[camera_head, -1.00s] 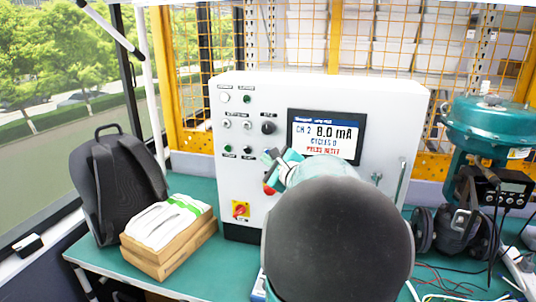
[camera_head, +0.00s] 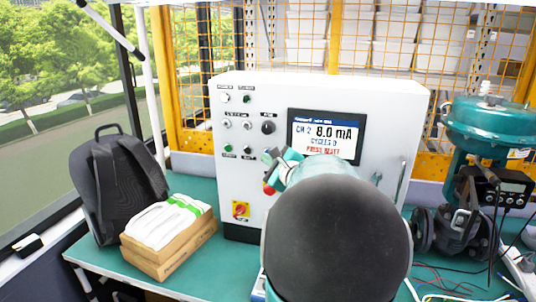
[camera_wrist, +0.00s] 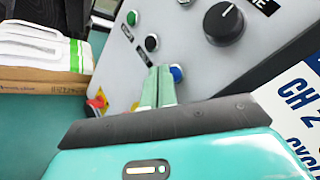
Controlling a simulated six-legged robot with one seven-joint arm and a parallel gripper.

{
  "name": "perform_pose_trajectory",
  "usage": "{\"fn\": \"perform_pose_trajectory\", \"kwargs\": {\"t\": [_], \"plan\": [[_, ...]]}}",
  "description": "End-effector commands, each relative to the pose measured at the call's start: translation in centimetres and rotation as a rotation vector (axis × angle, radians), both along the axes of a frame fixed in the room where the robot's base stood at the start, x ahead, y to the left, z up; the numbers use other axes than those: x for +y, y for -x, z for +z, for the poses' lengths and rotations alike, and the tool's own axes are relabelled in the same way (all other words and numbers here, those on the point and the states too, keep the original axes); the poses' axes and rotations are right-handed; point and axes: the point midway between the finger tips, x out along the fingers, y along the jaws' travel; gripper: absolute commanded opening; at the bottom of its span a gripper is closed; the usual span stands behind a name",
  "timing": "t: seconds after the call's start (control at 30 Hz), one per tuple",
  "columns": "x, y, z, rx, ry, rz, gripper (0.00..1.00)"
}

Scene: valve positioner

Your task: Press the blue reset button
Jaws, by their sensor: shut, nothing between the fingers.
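The blue reset button (camera_wrist: 176,72) is on the grey panel face, at the end of a row with a green button (camera_wrist: 131,17) and a black button (camera_wrist: 151,43). My gripper (camera_wrist: 160,70) is shut and empty, its two pale green fingers side by side. Its tips appear just beside the blue button in the wrist view; I cannot tell whether they touch the panel. In the head view my gripper (camera_head: 272,155) is in front of the panel (camera_head: 385,110) and hides the blue button. The screen (camera_head: 325,136) reads "8.0 mA" and "PRESS RESET".
A black selector knob (camera_wrist: 224,22) stands out from the panel near the blue button. A red and yellow switch (camera_head: 240,209) is lower down. A backpack (camera_head: 115,190) and a box (camera_head: 170,250) are left on the table. A teal valve actuator (camera_head: 490,125) stands right.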

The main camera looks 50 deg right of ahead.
Motion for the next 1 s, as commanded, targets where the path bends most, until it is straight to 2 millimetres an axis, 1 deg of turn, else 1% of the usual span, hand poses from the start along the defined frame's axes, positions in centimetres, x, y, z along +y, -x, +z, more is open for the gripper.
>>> {"fn": "perform_pose_trajectory", "kwargs": {"t": [0.17,1.0], "plan": [[-0.51,-0.30,-0.04,0.001,0.000,0.001,0.00],[-1.00,-0.53,-0.01,0.000,0.000,0.000,0.00]]}}
